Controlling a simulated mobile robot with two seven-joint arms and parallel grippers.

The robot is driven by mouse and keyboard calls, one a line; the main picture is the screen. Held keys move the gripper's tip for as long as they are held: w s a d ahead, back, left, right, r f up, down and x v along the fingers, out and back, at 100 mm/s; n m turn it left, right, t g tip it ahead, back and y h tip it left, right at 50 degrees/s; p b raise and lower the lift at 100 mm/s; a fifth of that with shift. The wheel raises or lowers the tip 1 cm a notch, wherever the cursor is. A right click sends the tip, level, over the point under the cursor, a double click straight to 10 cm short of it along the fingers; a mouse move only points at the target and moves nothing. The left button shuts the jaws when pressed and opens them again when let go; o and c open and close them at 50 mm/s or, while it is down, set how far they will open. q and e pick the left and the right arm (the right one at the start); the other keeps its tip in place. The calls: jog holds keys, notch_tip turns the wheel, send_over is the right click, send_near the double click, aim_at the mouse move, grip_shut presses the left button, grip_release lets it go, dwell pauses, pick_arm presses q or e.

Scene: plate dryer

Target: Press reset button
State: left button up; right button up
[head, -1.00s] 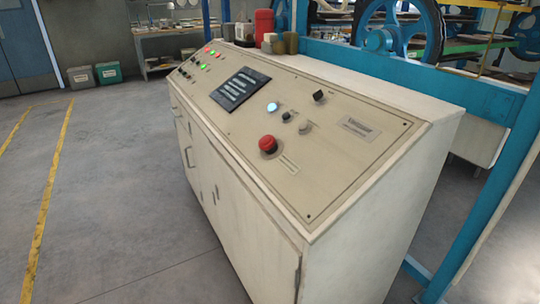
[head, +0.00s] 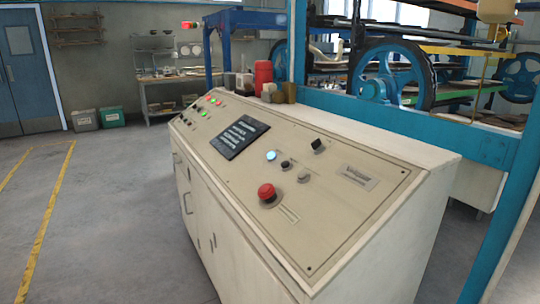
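A beige control cabinet (head: 345,222) stands in front of me with a sloped panel on top. A large red mushroom button (head: 266,192) sits low on the panel. Above it is a lit pale blue round button (head: 271,156), with a small black button (head: 285,164) and a grey button (head: 303,177) to its right. A black square switch (head: 318,145) is further right. Small red, green and dark buttons (head: 205,114) cluster at the far left end. I cannot read which one is labelled reset. Neither gripper is in view.
A dark display (head: 240,137) lies mid-panel. A red canister (head: 263,74) and small jars stand on the cabinet's back edge. A blue machine frame with a wheel (head: 390,85) is behind. Open grey floor (head: 110,220) lies left of the cabinet.

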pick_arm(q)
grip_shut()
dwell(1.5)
